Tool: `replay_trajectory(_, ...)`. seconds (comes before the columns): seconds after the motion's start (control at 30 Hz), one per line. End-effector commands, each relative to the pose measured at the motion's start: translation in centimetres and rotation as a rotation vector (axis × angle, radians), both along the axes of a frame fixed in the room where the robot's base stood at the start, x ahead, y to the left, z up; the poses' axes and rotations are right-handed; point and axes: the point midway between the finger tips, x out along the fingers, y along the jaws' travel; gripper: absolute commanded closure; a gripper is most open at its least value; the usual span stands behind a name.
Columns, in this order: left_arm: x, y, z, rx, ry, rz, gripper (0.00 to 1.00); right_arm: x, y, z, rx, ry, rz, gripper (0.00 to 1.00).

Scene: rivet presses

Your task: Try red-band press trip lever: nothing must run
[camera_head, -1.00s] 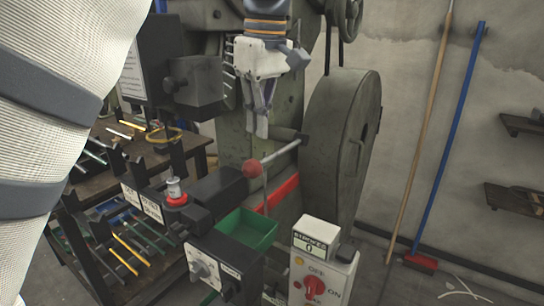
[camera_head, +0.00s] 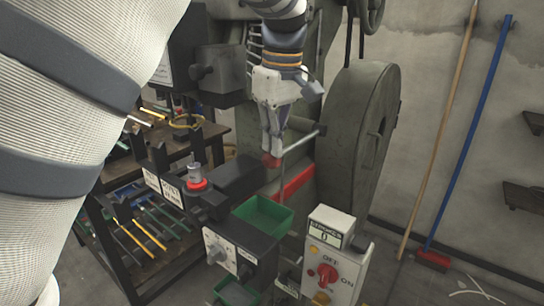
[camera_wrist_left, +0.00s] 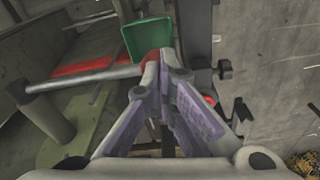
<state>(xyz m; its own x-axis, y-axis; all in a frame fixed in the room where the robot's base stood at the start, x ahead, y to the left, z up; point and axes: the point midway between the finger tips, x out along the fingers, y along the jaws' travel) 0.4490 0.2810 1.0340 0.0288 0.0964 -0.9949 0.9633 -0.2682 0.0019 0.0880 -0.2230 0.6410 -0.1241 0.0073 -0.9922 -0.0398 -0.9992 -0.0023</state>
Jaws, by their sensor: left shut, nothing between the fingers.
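The trip lever is a grey rod (camera_head: 301,143) ending in a red ball (camera_head: 267,162), in front of the press with the red band (camera_head: 294,184). My left gripper (camera_head: 272,150) points down with its fingers shut and empty. Its fingertips overlap the ball in the head view; contact is not certain. In the left wrist view the rod (camera_wrist_left: 95,78) runs in from the left to the fingertips (camera_wrist_left: 152,72), which partly cover the ball. A switch box (camera_head: 345,262) has a red knob (camera_head: 327,273) with OFF and ON marks, and a counter showing 0 (camera_head: 328,238). My right gripper is out of view.
A green tray (camera_head: 284,220) sits below the lever, above a dark control box (camera_head: 236,262). A large flywheel guard (camera_head: 350,150) stands right of the lever. A rack (camera_head: 120,205) with coloured rods stands left. A blue-handled broom (camera_head: 470,130) leans on the wall.

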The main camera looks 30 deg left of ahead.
Motion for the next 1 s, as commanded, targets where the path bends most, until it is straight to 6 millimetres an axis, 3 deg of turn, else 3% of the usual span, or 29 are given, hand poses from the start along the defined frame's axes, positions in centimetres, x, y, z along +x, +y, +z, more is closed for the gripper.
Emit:
replay_trajectory(0.43, 0.0, 0.0, -0.7, 0.000, 0.002, 0.000, 1.00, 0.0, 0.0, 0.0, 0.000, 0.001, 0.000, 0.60)
replay_trajectory(0.8, 0.0, 0.0, -4.6, -0.001, 0.003, 0.000, 1.00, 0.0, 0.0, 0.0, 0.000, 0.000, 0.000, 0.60)
replay_trajectory(1.0, 0.0, 0.0, -4.9, -0.001, 0.002, 0.000, 1.00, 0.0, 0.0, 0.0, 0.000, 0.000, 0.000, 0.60)
